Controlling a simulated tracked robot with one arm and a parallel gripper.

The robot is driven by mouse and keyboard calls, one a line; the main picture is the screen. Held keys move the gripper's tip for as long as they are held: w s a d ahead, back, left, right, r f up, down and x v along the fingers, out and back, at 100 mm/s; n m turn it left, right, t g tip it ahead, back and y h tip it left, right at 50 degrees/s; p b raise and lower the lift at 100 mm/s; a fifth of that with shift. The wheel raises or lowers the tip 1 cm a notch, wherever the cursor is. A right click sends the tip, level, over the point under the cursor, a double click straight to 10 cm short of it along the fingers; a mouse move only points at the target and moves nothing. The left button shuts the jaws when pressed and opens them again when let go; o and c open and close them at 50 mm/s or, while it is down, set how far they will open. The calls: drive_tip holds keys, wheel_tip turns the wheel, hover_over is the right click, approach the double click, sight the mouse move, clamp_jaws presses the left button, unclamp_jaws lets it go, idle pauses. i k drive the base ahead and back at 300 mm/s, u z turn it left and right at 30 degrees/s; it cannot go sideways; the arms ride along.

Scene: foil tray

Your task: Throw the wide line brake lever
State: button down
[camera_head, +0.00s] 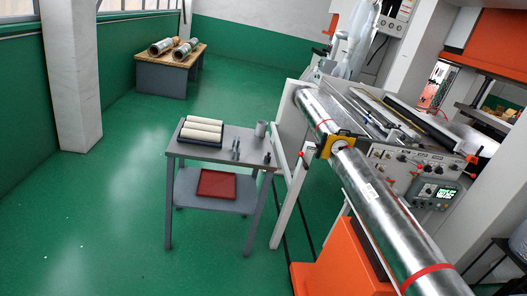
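A machine with a light grey control panel (395,165) stands at the right. A long shiny foil roll (375,205) runs along its front, with a yellow and black fitting (331,145) around it near the panel's left end. A small red-knobbed lever (308,139) shows left of that fitting, and another red knob (472,159) is at the panel's right end. I cannot tell from this view which is the wide line brake lever. My gripper is not in view.
A grey cart (226,153) with white rolls (200,130) and a red tray (216,184) stands left of the machine. An orange base (335,272) sits low under the roll. A wooden-topped table (170,67) is at the back. Green floor (110,220) is clear at left.

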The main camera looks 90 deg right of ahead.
sight(301, 154)
drive_tip(key=i, duration=0.8)
drive_tip(key=z, duration=3.6)
drive_tip(key=i, duration=1.1)
drive_tip(key=u, duration=1)
drive_tip(key=i, duration=0.85)
drive_tip(key=u, duration=0.05)
